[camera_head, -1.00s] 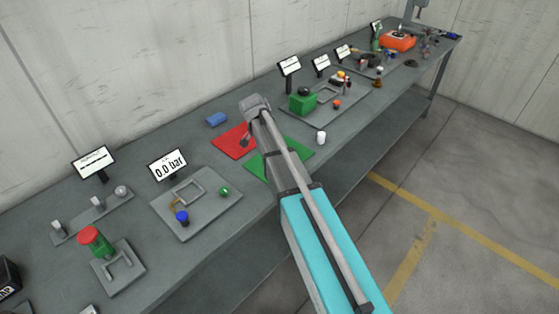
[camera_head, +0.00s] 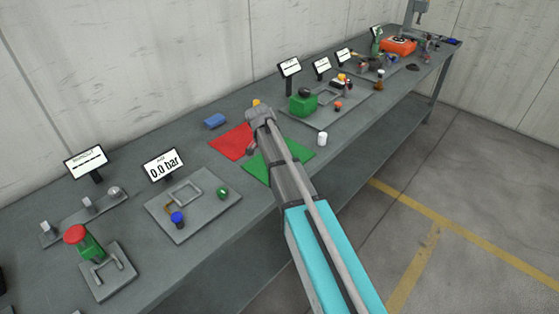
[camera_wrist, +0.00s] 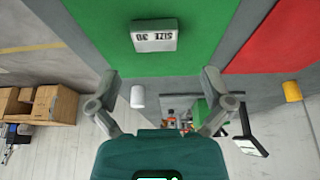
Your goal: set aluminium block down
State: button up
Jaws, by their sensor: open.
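The aluminium block (camera_wrist: 155,35), a grey block marked "SIZE 30", lies on the green mat (camera_wrist: 100,15) in the wrist view. My gripper (camera_wrist: 161,78) is open, its two fingers spread left and right of the block's line. The block is beyond the fingertips, with no visible contact. In the head view my gripper (camera_head: 251,148) is small and partly hidden, near the border of the red mat (camera_head: 232,141) and the green mat (camera_head: 297,151). I cannot make out the block there; my arm covers part of the green mat.
A white cylinder (camera_head: 322,138) stands right of the green mat. Fixture plates with displays stand on both sides, including one reading 0.0 bar (camera_head: 163,165).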

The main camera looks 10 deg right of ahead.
jog(key=shift+f, duration=0.1)
jog(key=b+x, duration=0.3)
jog(key=shift+s+f, duration=0.1)
jog(key=shift+s, duration=0.2)
jog(key=shift+b+x, duration=0.95)
jog(key=shift+x, duration=0.05)
jog(key=c, duration=1.2)
